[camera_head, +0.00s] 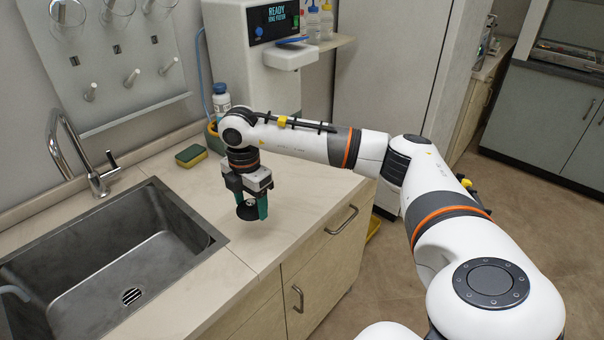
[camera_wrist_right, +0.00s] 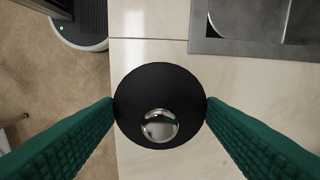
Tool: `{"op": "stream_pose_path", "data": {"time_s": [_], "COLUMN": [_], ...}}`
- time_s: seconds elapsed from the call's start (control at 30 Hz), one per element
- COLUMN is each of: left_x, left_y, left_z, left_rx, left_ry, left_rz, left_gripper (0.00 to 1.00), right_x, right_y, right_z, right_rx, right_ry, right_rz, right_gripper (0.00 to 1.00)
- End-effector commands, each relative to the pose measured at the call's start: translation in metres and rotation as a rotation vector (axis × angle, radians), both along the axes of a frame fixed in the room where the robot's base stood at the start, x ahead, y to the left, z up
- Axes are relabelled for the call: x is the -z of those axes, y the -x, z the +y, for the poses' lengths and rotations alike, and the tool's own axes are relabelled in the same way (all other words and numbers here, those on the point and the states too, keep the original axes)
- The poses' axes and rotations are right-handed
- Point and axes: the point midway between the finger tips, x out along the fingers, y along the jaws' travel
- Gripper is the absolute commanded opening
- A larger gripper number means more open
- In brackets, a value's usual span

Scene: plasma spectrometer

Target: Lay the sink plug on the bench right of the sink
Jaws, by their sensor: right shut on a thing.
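The sink plug (camera_wrist_right: 160,85) is a round black disc with a shiny metal knob on top. It is held between the two green fingers of my right gripper (camera_wrist_right: 160,108) in the right wrist view. In the head view the plug (camera_head: 247,210) shows dark between the fingers of the right gripper (camera_head: 252,207), over the bench (camera_head: 290,200) right of the sink. I cannot tell whether it touches the bench surface. The sink (camera_head: 85,265) is a grey metal basin with a slotted drain (camera_head: 131,296) at its bottom. My left gripper is not in view.
A tap (camera_head: 95,175) stands behind the sink. A yellow and green sponge (camera_head: 191,156) and a white bottle with a blue cap (camera_head: 221,98) are at the back of the bench. A white dispenser (camera_head: 262,75) stands behind. The bench right and front of the gripper is clear.

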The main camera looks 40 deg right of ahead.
Motion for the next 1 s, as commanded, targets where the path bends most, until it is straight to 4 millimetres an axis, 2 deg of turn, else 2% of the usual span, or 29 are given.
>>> {"op": "stream_pose_path", "data": {"time_s": [0.07,0.17,0.43,0.67,0.83,1.0], "left_x": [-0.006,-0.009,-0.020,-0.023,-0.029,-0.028], "left_y": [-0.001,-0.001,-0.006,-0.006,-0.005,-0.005], "left_z": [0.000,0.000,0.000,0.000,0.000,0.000], "left_rx": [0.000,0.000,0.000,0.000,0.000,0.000], "left_ry": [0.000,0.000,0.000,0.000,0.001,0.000], "left_rz": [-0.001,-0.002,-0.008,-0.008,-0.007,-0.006], "left_gripper": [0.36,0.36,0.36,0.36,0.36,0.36], "right_x": [-0.008,-0.004,0.043,0.063,0.086,0.091], "right_y": [0.000,0.001,0.002,0.001,0.001,0.000], "right_z": [-0.002,-0.003,-0.002,-0.003,-0.002,-0.003], "right_rx": [0.013,0.022,0.023,0.023,0.023,0.023], "right_ry": [-0.001,-0.001,-0.002,-0.001,-0.001,-0.001], "right_rz": [-0.001,0.002,0.004,0.003,0.004,0.000], "right_gripper": [0.41,0.41,0.41,0.41,0.41,0.41]}}
